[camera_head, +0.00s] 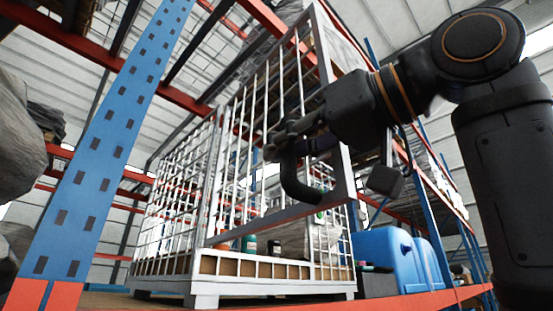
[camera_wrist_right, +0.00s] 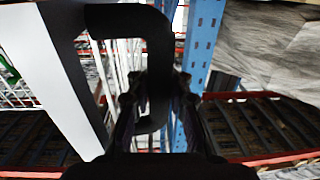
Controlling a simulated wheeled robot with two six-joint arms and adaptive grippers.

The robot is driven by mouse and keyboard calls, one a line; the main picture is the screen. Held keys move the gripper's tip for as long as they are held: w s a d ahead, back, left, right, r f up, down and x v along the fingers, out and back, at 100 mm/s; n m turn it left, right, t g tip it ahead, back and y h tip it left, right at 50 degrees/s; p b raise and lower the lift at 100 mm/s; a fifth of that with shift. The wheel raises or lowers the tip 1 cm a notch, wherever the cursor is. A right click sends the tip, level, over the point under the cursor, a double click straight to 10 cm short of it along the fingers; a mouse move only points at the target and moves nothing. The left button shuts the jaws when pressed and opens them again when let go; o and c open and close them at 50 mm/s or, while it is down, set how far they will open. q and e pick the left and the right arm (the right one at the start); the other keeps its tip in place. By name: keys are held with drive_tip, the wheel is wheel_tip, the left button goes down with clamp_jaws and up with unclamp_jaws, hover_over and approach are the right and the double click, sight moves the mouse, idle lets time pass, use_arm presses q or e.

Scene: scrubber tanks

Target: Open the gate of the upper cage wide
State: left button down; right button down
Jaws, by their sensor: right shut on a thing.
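The upper cage (camera_head: 262,289) is a white wire cage on the shelf. Its gate (camera_head: 243,150) is a white barred panel with a thick frame, swung partly out from the cage front, its free edge at the right, toward me. A thick black curved handle (camera_head: 290,178) sits near that edge; it also shows in the right wrist view (camera_wrist_right: 128,20). My right gripper (camera_head: 283,142) is shut on the handle, its fingers around the bar in the wrist view (camera_wrist_right: 157,100). The arm hides part of the gate's free edge. My left gripper is not in view.
A blue perforated upright (camera_head: 100,150) stands at the left. Blue containers (camera_head: 385,255) stand right of the cage on the orange shelf beam (camera_head: 425,301). Bottles (camera_head: 249,243) and a grey sack (camera_head: 296,240) are inside the cage. A grey wrapped load (camera_head: 20,140) is at far left.

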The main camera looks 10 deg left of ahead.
drive_tip(key=shift+d+r, duration=0.2)
drive_tip(key=shift+r, duration=0.05)
drive_tip(key=c, duration=1.6)
unclamp_jaws()
drive_tip(key=shift+c, duration=0.2)
drive_tip(key=shift+o, duration=1.4)
drive_tip(key=shift+s, duration=0.25)
drive_tip(key=shift+o, duration=0.7)
drive_tip(key=shift+s+d, duration=0.2)
drive_tip(key=shift+s, duration=0.1)
drive_tip(key=shift+w+f, duration=0.1)
drive_tip(key=shift+w, duration=0.15)
drive_tip(key=shift+d, duration=0.1)
drive_tip(key=v, duration=1.2)
drive_tip(key=shift+s, duration=0.15)
drive_tip(key=shift+a+f, duration=0.1)
drive_tip(key=shift+a, duration=0.1)
